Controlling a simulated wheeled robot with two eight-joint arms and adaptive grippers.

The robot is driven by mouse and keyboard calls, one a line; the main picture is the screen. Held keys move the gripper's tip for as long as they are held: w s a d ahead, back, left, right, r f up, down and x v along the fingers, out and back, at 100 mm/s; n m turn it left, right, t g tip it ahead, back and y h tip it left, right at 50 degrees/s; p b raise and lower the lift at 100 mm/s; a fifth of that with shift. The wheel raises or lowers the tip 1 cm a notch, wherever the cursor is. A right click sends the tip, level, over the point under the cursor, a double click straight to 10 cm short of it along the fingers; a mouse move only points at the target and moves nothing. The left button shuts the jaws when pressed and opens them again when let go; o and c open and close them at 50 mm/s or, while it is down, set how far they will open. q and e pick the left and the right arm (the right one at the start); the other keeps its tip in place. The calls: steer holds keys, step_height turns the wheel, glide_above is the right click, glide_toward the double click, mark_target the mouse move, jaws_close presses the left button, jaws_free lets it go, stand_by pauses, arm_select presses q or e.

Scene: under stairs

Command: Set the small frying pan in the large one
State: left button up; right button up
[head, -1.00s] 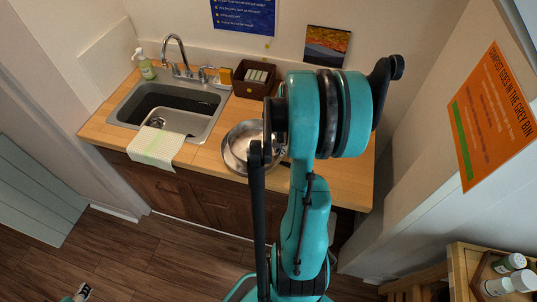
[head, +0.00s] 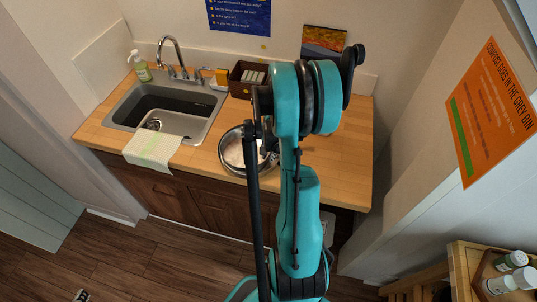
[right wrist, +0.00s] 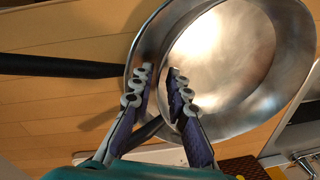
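The large frying pan (right wrist: 148,42) lies on the wooden counter, with its black handle (right wrist: 60,66) running left in the right wrist view. The small, shiny frying pan (right wrist: 230,65) sits within the large pan's outline; I cannot tell whether it rests fully on the bottom. Both pans also show partly in the head view (head: 233,150), behind my right arm. My right gripper (right wrist: 160,75) is at the pans' near-left rim, its fingers apart with a gap between them. A dark handle passes between the fingers lower down. Only a sliver of my left gripper (head: 82,296) shows.
The sink (head: 165,108) with a tap is left of the pans, with a cloth (head: 152,150) over its front edge. A dark box (head: 245,78) and a soap bottle (head: 141,66) stand at the back. The counter's right side (head: 350,150) is clear.

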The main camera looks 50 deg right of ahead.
step_height(320, 180, up, 12)
steer(key=s+p, duration=0.1)
steer(key=p, duration=0.2)
steer(key=w+a+r+n+t+h, duration=0.1)
steer(key=w+a+r+n, duration=0.15)
steer(key=a, duration=0.45)
steer(key=w+a+r+n+t, duration=0.1)
steer(key=w+a+r+n, duration=0.2)
steer(key=a, duration=0.4)
steer(key=s+a+r+n+t, duration=0.1)
steer(key=a+n+t, duration=0.1)
steer(key=a+n, duration=0.3)
steer(key=s+a+r+n+t+y, duration=0.1)
steer(key=a+n, duration=0.5)
steer(key=a, duration=0.6)
steer(key=shift+s+r+t, duration=0.5)
steer(key=shift+s+r, duration=0.05)
steer(key=shift+r, duration=0.15)
steer(key=shift+a, duration=0.1)
